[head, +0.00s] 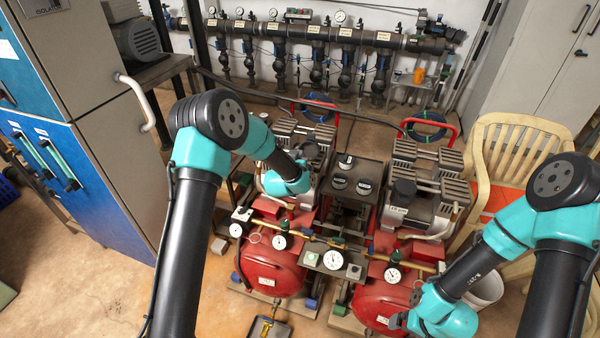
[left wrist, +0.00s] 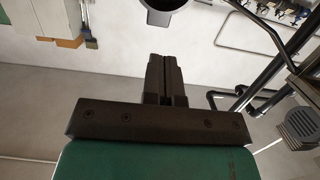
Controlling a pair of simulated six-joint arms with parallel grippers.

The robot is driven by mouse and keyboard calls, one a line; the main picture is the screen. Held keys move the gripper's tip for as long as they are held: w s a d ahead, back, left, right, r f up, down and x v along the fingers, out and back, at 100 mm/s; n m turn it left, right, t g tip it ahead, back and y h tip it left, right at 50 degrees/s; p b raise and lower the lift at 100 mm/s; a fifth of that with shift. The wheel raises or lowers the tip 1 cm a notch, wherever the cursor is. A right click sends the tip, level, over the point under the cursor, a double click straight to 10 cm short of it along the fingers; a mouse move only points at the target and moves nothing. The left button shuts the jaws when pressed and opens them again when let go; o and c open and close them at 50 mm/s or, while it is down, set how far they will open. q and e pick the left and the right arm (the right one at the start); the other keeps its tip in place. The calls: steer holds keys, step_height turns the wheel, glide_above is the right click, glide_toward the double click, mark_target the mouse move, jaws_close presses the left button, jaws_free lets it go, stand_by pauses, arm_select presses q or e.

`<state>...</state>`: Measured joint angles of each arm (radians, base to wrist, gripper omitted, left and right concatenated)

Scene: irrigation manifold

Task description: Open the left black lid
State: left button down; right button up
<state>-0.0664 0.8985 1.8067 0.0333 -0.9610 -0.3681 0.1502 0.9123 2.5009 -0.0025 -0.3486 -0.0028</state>
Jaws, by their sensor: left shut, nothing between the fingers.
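I cannot tell for sure that these are the lids meant. My left gripper (left wrist: 164,58) is shut and empty in the left wrist view, its fingers pressed together. In the head view my left wrist is above the left machine, to the left of the caps, and hides its own fingertips. My right gripper (head: 398,321) is low at the right machine's front, its fingers unclear.
Red tanks (head: 272,268) with pressure gauges (head: 333,260) and brass pipes stand in front of the dark box. Finned motors flank the box. A cream plastic chair (head: 515,150) is at the right, a blue cabinet (head: 85,190) at the left. Pipework (head: 315,35) lines the back wall.

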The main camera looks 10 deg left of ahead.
arm_select(q)
steer(key=s, duration=0.3)
steer(key=shift+s+a+r, duration=0.15)
steer(key=shift+s+r, duration=0.1)
steer(key=shift+r, duration=0.05)
steer(key=shift+f, duration=0.1)
stand_by(0.4)
steer(key=s+a+f+n+g+h, duration=0.15)
steer(key=s+f+g, duration=0.65)
steer(key=s+f, duration=1)
steer(key=s+f+g, duration=0.2)
steer(key=s+g, duration=0.1)
steer(key=s, duration=0.7)
steer(key=s+f+n+g, duration=0.1)
steer(key=s+g, duration=0.3)
steer(key=s, duration=0.7)
steer(key=shift+s+a+f+h, duration=0.2)
steer(key=shift+f+h, duration=0.15)
steer(key=shift+f, duration=0.4)
